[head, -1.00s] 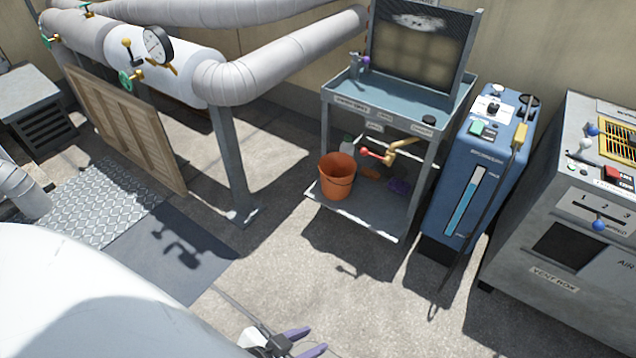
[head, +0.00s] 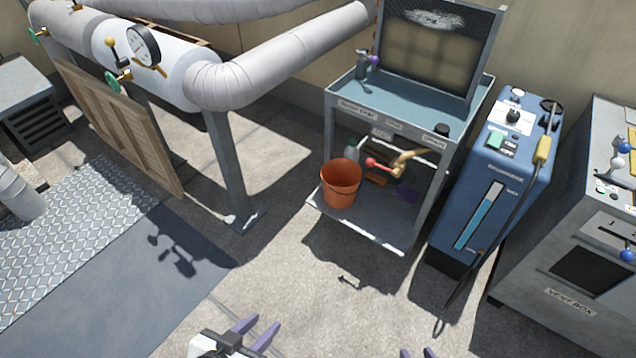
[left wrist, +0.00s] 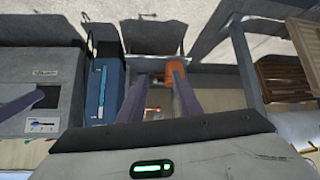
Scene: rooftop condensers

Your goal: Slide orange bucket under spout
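The orange bucket (head: 341,184) stands upright on the lower shelf (head: 372,222) of a grey-blue cart, near its left front. A brass spout (head: 402,162) with a red handle (head: 378,163) hangs under the cart's top, to the right of the bucket. The bucket also shows in the left wrist view (left wrist: 177,74), partly behind a finger. My left gripper (head: 265,328) is open and empty, low in front of the cart and apart from the bucket. My right gripper (head: 417,352) shows only its purple fingertips at the bottom edge, spread apart.
A grey pipe post (head: 230,170) stands left of the cart. A blue machine (head: 500,175) with a hose wand stands close on its right. A pale bottle (head: 353,147) and small items sit behind the bucket.

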